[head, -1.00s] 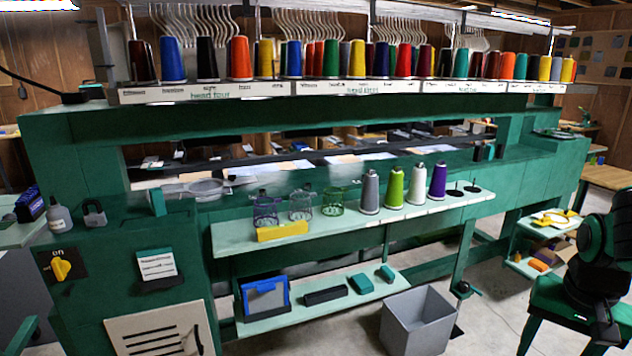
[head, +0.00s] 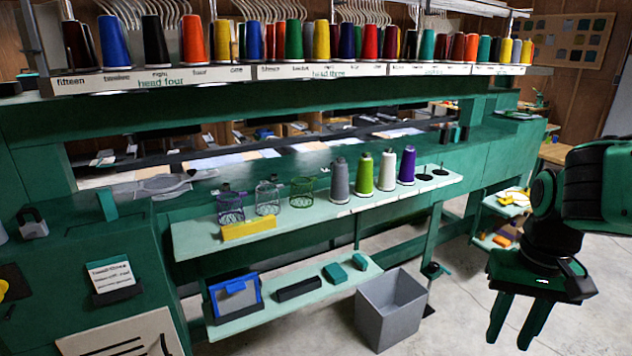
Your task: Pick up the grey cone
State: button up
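The grey cone (head: 339,180) stands upright on the pale green middle shelf (head: 300,222), first at the left in a row of thread cones. A lime green cone (head: 364,173), a white cone (head: 387,171) and a purple cone (head: 407,166) stand to its right. My gripper (head: 510,343) hangs at the lower right, fingers pointing down with a gap between them. It is open and empty, well apart from the grey cone.
Wire baskets (head: 268,197) and a yellow block (head: 249,229) sit left of the grey cone. Two empty dark pegs (head: 425,177) are at the shelf's right. Below are a lower shelf (head: 265,305) and a grey bin (head: 390,308). A cone rack (head: 235,74) runs above.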

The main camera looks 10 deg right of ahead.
aim_at(338, 190)
jog(key=z, duration=0.1)
jog(key=i, duration=1)
jog(key=z, duration=0.5)
